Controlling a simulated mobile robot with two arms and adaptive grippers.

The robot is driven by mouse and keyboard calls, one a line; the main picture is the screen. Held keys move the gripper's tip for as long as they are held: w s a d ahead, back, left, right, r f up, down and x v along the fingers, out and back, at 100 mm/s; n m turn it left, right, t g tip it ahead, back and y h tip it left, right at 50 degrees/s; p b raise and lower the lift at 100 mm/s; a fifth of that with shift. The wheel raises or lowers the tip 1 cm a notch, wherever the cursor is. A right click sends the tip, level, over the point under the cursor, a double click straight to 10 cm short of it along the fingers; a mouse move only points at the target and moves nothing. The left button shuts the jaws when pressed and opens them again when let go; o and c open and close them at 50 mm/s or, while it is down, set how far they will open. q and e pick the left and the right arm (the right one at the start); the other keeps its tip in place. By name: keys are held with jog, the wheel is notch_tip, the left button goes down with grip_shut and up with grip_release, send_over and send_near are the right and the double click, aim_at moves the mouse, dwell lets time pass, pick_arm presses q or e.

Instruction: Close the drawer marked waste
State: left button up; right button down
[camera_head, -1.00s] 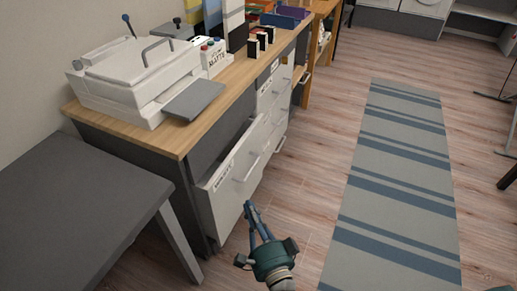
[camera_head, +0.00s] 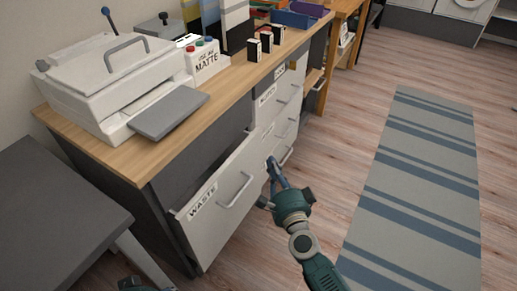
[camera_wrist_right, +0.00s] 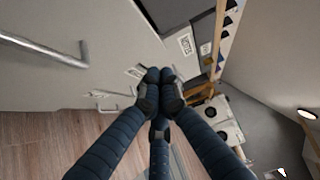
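The drawer marked WASTE (camera_head: 215,205) is the white lower drawer at the near end of the wooden-topped desk. It stands pulled out, with a dark gap above its front, and has a bar handle (camera_head: 235,190). My right gripper (camera_head: 272,166) is at the right end of this drawer's front, by the neighbouring drawers. Whether it touches anything I cannot tell. In the right wrist view its fingers (camera_wrist_right: 160,88) are together with nothing visible between them. A white front with a large bar handle (camera_wrist_right: 50,48) fills the upper left there. My left gripper's fingers are not seen.
Other labelled white drawers (camera_head: 280,112) are to the right of the open one. A press-like machine (camera_head: 110,85) and a MATTE box (camera_head: 206,62) stand on the desk top (camera_head: 185,125). A dark grey table (camera_head: 50,215) is at the near left. Floor and a striped rug (camera_head: 420,190) lie right.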

jog(key=w+a, duration=0.1)
jog(key=w, duration=0.1)
jog(key=w+a+b, duration=0.1)
jog(key=w, duration=0.2)
jog(key=w+a, duration=0.2)
jog(key=shift+w, duration=0.15)
